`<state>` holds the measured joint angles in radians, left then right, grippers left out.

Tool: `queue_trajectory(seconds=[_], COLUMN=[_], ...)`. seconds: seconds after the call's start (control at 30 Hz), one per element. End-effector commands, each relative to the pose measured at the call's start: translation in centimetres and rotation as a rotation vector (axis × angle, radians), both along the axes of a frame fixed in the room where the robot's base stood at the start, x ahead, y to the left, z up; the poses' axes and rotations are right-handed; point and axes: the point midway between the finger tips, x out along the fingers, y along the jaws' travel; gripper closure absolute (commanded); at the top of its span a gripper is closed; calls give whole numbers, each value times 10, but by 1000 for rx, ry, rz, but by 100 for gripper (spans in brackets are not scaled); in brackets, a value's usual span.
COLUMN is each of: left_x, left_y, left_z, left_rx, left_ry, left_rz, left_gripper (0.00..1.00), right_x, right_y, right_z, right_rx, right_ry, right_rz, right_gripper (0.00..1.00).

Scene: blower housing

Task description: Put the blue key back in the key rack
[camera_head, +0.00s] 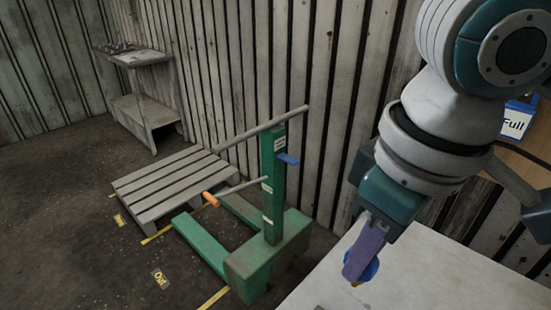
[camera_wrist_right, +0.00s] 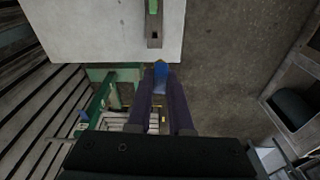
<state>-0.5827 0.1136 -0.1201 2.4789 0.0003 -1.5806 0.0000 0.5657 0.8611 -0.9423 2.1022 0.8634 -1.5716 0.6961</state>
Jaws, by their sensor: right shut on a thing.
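The blue key (camera_head: 373,270) is between the fingers of my right gripper (camera_head: 360,265), above the white tabletop's left part in the head view. My right gripper is shut on it; the fingers hide part of the key. In the right wrist view the blue key (camera_wrist_right: 160,68) sticks out past the fingertips (camera_wrist_right: 160,82). A narrow grey holder (camera_wrist_right: 154,40) with a green piece in it, seemingly the key rack, lies on the white table ahead of the fingertips, apart from the key. My left gripper is not in view.
The white table (camera_head: 420,275) is mostly bare. A green lift stand (camera_head: 272,190) with a blue lever and an orange-tipped handle stands left of it. A wooden pallet (camera_head: 175,185), a shelf unit (camera_head: 148,110) and a "Full" box (camera_head: 515,122) are farther off.

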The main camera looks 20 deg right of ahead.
Motion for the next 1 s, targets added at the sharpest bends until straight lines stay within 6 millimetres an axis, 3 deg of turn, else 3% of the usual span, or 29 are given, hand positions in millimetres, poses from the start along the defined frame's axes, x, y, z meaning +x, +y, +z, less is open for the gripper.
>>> queue_trajectory(seconds=[0.03, 0.2, 0.3, 1.0], left_x=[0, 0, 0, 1], left_y=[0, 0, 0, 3], left_z=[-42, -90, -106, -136], left_rx=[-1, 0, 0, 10], left_ry=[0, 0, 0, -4], left_rz=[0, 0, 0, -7], left_gripper=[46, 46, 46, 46], right_x=[5, 16, 21, 24], right_y=[-2, -7, -9, -10], right_z=[-41, -89, -104, -130], right_rx=[0, 3, 6, 7], right_ry=[-5, -11, -13, -15], right_rz=[13, 54, 71, 85], right_gripper=[100, 100, 100, 100])
